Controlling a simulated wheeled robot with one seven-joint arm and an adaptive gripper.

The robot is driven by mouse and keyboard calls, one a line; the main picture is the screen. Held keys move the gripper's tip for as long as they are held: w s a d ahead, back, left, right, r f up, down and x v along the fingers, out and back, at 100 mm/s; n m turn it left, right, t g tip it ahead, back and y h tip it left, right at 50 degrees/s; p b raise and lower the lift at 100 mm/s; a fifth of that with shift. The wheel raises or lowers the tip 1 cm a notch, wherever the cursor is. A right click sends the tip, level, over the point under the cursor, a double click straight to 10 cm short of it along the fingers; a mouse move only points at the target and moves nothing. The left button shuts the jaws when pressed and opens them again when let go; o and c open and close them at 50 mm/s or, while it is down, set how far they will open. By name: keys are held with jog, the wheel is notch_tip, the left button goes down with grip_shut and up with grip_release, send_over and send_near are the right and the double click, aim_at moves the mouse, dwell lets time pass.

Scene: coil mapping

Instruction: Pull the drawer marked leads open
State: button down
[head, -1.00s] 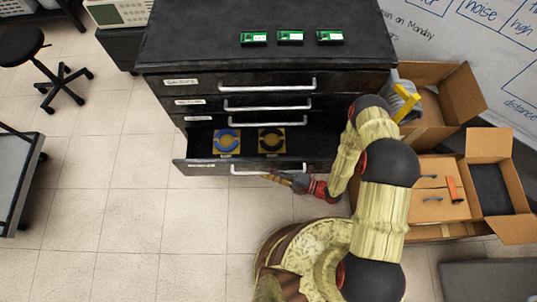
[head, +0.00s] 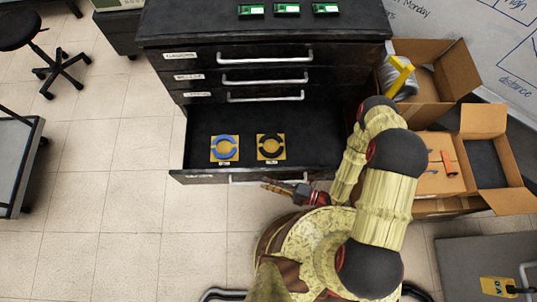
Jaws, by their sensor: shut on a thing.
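The black cabinet (head: 157,60) has several drawers with silver bar handles and white labels. The bottom drawer (head: 200,177) stands well open; its front label is too small to read. Inside it lie a blue split ring (head: 224,147) and a black split ring (head: 270,148), each on a tan card. My gripper (head: 272,187) is at the bottom drawer's handle (head: 240,181), shut on it near its middle. My arm comes in from the right and hides the drawer's right end. The upper drawers are shut.
Several small green boards (head: 287,9) lie on the cabinet top. Open cardboard boxes (head: 430,155) stand close on the right, beside my arm. A stool (head: 55,60) and a grey cart (head: 20,165) are at the left. The tiled floor left of the cabinet is clear.

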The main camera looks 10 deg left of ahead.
jog(key=c, duration=1.9)
grip_release()
jog(key=shift+s+d+r, duration=0.15)
jog(key=shift+s+d, duration=0.15)
jog(key=shift+d, duration=1.65)
jog(key=shift+s+d+r, duration=0.1)
jog(key=shift+s+d, duration=0.15)
jog(key=shift+d, duration=1.75)
jog(key=shift+s+d+r, duration=0.15)
jog(key=shift+s+d, duration=0.15)
jog(key=shift+d, duration=1.65)
